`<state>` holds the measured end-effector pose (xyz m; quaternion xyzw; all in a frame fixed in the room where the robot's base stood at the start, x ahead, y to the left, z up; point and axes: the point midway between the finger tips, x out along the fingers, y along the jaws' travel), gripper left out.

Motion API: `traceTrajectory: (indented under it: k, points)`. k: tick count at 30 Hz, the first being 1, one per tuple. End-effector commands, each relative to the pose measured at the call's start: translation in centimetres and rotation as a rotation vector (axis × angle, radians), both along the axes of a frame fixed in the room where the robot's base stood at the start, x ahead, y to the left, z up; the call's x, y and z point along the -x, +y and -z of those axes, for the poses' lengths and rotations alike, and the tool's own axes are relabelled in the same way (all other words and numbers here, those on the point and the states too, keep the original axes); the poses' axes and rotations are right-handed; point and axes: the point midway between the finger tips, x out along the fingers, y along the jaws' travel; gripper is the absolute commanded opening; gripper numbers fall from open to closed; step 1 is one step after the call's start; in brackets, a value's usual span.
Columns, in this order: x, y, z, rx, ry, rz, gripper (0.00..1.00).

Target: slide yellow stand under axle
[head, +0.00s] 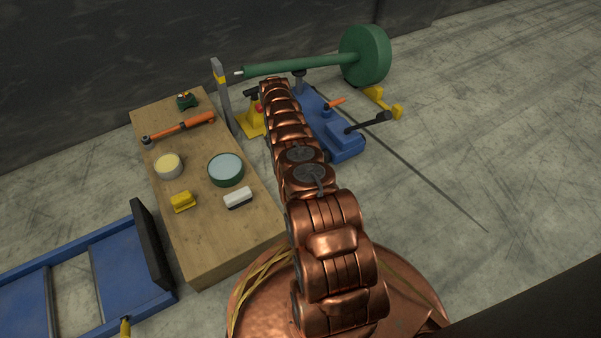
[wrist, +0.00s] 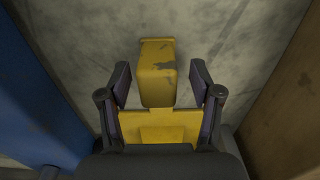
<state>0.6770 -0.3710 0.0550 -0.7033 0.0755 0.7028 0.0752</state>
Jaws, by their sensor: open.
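The yellow stand (head: 250,122) is on the floor between the wooden bench and the blue jack, partly hidden by my arm. In the wrist view, its yellow body (wrist: 158,75) lies between the two fingers of my gripper (wrist: 160,70). The fingers are open, one on each side, with visible gaps. A yellow plate of it shows nearer the palm.
The blue jack (head: 345,140) is right of the stand and close on the wrist view's left. The bench (head: 205,245), holding tools and tins, is on the other side. A grey post (head: 221,95) stands near the axle's left tip. Open floor lies right.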

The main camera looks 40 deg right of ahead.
Motion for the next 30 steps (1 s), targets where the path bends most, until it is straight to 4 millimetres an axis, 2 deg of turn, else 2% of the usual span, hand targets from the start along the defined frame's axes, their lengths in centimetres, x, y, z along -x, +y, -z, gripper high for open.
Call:
traceTrajectory:
  k: [12, 20, 30]
  points:
    - [0.1, 0.0, -0.5, -0.001, 0.004, 0.001, 0.64]
    - [0.1, 0.0, -2.4, -0.001, 0.001, 0.000, 0.64]
    - [0.1, 0.0, -6.1, 0.000, 0.002, 0.000, 0.64]
